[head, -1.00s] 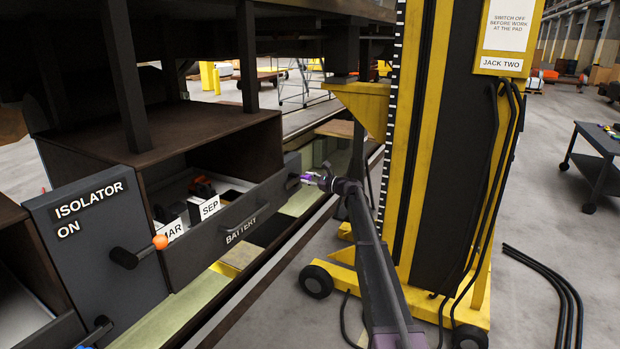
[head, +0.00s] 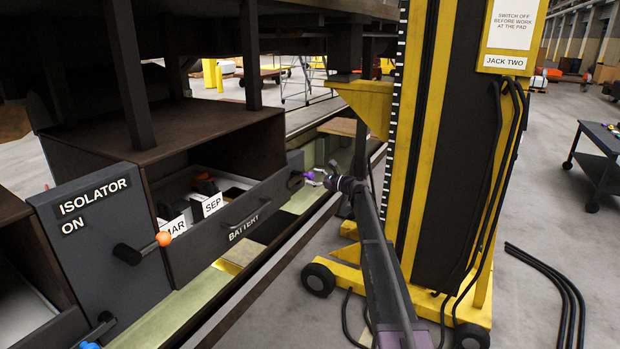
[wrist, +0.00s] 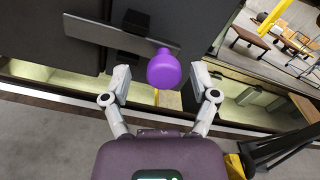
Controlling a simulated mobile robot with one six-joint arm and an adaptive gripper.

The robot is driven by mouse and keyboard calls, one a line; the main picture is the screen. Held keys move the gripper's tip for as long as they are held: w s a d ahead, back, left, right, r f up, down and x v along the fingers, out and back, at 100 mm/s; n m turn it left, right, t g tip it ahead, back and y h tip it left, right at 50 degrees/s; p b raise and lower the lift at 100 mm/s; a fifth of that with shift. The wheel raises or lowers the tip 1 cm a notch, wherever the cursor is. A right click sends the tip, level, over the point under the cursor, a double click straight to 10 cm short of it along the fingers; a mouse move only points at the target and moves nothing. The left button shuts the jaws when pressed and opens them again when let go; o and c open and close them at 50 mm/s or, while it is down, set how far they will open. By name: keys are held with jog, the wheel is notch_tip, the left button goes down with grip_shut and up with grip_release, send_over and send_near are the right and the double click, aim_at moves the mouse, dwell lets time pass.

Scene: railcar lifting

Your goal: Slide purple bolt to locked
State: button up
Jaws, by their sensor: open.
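The purple knob of the bolt (wrist: 164,69) sits in the wrist view between and just beyond the fingertips of my gripper (wrist: 160,80). The fingers are open, with a gap on each side of the knob. Behind it, a dark bolt bar (wrist: 100,33) runs across the dark panel, with a small black block around it. In the head view the purple knob (head: 297,180) is small at the right end of the battery drawer (head: 225,222), and my gripper (head: 311,176) is close to its right. I cannot tell whether the bolt is locked.
The drawer stands open, holding parts and cards marked MAR and SEP (head: 212,204). An isolator box (head: 95,250) marked ON, with an orange-tipped lever (head: 163,239), stands at left. The yellow jack (head: 365,110) is close to the right of my arm.

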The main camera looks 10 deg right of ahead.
jog(key=v, duration=1)
jog(key=shift+s+d, duration=0.15)
jog(key=shift+d, duration=0.05)
jog(key=shift+a, duration=0.1)
jog(key=s+a+f+n+g+h, duration=0.2)
jog(key=s+a+f+n, duration=0.2)
jog(key=s, duration=0.4)
jog(key=s+a+f+n+g+h, duration=0.1)
jog(key=s+a+f+n+g, duration=0.2)
jog(key=s, duration=0.4)
jog(key=s+a+f+n+g+h, duration=0.2)
jog(key=s+a+f+n, duration=0.25)
jog(key=s, duration=0.35)
jog(key=s+d+f+n+g+h, duration=0.1)
jog(key=s+f+n+h, duration=0.1)
jog(key=s, duration=0.7)
jog(key=s+d+f+n+g+h, duration=0.1)
jog(key=s+n+h, duration=0.3)
jog(key=s, duration=0.5)
jog(key=s+d+f+n+g+h, duration=0.1)
jog(key=s+d+f+n+h, duration=0.1)
jog(key=s, duration=0.7)
notch_tip(320, 180, down, 2)
jog(key=shift+s+d+f+n+g+h, duration=0.1)
jog(key=shift+s+d+n+g+h, duration=0.15)
jog(key=shift+n+h, duration=0.5)
